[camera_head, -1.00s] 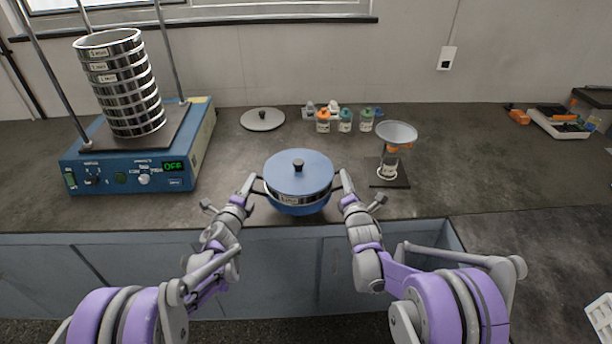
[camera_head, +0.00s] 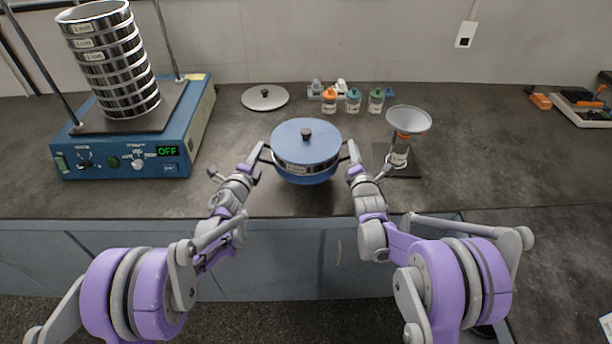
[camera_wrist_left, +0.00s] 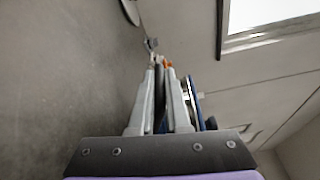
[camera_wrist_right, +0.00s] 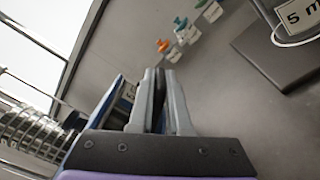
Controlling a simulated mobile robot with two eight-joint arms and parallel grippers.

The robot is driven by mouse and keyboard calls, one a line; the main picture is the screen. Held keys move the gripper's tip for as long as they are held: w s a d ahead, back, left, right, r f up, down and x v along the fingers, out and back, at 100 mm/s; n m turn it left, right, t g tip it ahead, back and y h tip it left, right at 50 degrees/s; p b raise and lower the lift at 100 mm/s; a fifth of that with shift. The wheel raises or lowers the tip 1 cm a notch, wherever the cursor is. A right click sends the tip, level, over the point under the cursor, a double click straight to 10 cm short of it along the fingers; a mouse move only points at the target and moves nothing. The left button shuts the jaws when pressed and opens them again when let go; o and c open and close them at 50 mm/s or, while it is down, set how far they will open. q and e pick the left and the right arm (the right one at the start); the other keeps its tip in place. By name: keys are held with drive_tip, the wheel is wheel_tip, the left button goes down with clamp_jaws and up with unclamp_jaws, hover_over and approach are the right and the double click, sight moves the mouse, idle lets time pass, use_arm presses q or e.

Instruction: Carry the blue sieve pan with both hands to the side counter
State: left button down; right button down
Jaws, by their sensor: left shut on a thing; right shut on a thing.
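The blue sieve pan (camera_head: 306,172) has a steel band, a blue lid (camera_head: 306,135) with a black knob, and a handle on each side. It is level in front of me near the counter's front edge. My left gripper (camera_head: 260,158) is shut on its left handle, and my right gripper (camera_head: 351,158) is shut on its right handle. The closed fingers of my left gripper (camera_wrist_left: 160,95) and right gripper (camera_wrist_right: 155,100) fill the middle of the wrist views, with slivers of the blue pan beside them. The side counter (camera_head: 545,245) shows at the lower right.
A blue shaker (camera_head: 140,150) with a tall steel sieve stack (camera_head: 115,70) stands left. A grey lid (camera_head: 265,97) and several small bottles (camera_head: 353,100) stand behind the pan. A funnel stand (camera_head: 402,150) is close to its right. A tray (camera_head: 585,110) lies far right.

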use_arm(q)
drive_tip(key=shift+f, duration=0.1)
use_arm(e)
drive_tip(key=shift+f, duration=0.1)
